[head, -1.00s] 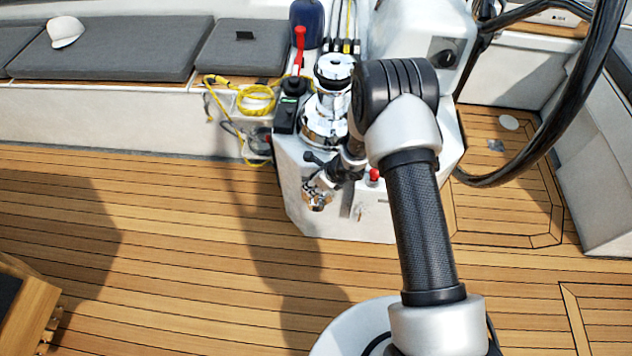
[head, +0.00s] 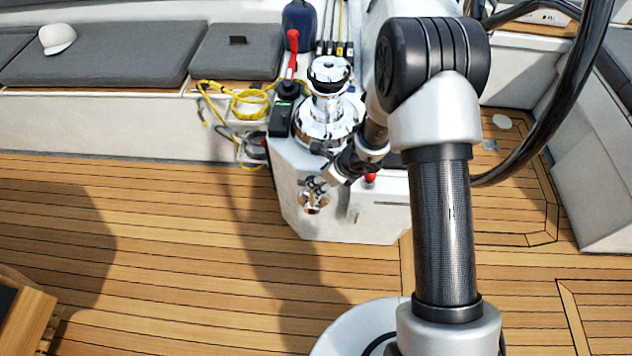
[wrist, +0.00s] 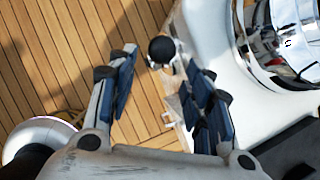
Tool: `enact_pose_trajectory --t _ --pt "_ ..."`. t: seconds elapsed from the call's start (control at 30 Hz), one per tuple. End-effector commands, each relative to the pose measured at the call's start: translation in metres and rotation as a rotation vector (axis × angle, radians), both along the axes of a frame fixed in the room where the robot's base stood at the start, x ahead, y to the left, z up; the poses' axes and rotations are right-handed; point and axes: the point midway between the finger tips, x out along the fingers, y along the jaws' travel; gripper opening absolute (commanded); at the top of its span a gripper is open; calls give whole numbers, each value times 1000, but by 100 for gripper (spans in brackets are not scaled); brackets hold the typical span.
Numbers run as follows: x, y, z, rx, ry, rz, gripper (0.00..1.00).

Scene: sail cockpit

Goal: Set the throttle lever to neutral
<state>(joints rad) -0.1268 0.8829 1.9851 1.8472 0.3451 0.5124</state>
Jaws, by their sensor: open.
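The throttle lever shows in the wrist view as a round black knob (wrist: 162,49) on a short bright stem. In the head view its chrome mount (head: 313,202) is on the front left side of the white console, and the knob is hard to pick out behind my gripper. My gripper (wrist: 163,60) is open, with one finger on each side of the knob near the fingertips. I cannot tell whether a finger touches it. In the head view my gripper (head: 325,182) is small and dark, just above the chrome mount. The lever's exact angle is unclear.
The chrome winch (head: 328,118) stands on the console close behind my gripper. A red knob (head: 370,179) is to the right on the console front. A red-handled lever (head: 292,55), a yellow rope (head: 250,102) and the steering wheel (head: 560,110) are around. The teak deck (head: 180,250) is clear.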

Motion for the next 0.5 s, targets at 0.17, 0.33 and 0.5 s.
enact_pose_trajectory --t 0.17,0.33,0.5 --pt "-6 -8 19 -1 -1 0 46" --pt "-8 -10 24 -1 1 -1 46" --pt "-8 -10 23 0 1 0 46"
